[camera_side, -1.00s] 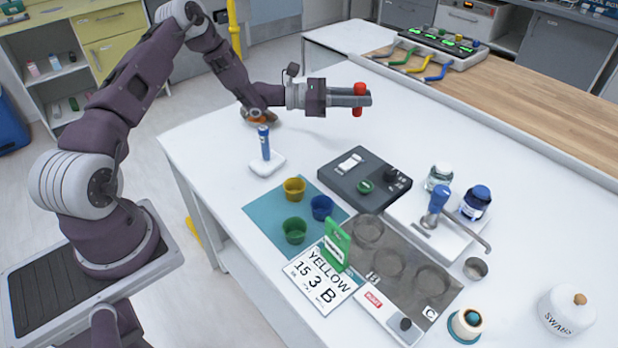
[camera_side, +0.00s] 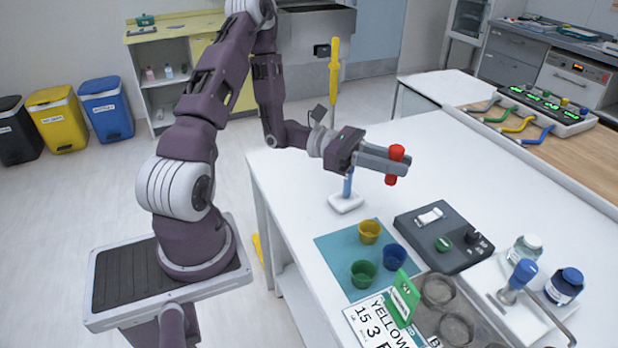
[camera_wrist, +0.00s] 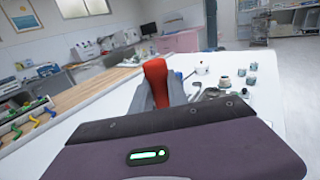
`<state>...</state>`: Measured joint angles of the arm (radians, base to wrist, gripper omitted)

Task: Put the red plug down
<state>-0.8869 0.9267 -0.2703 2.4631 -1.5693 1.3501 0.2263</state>
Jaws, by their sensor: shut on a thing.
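The red plug (camera_side: 396,153) is held upright between the fingertips of my gripper (camera_side: 388,166), above the white table (camera_side: 439,144). Its top and lower end stick out above and below the grey fingers. In the wrist view the red plug (camera_wrist: 156,72) shows between the fingers, and its lower part is hidden. My gripper is shut on it, clear of the table top.
A blue-handled tool stands in a white base (camera_side: 346,202) below my wrist. A teal mat (camera_side: 338,252) holds yellow, blue and green cups. A dark grey device (camera_side: 466,258) lies to their right. Bottles stand farther right. The table's back stretch is bare.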

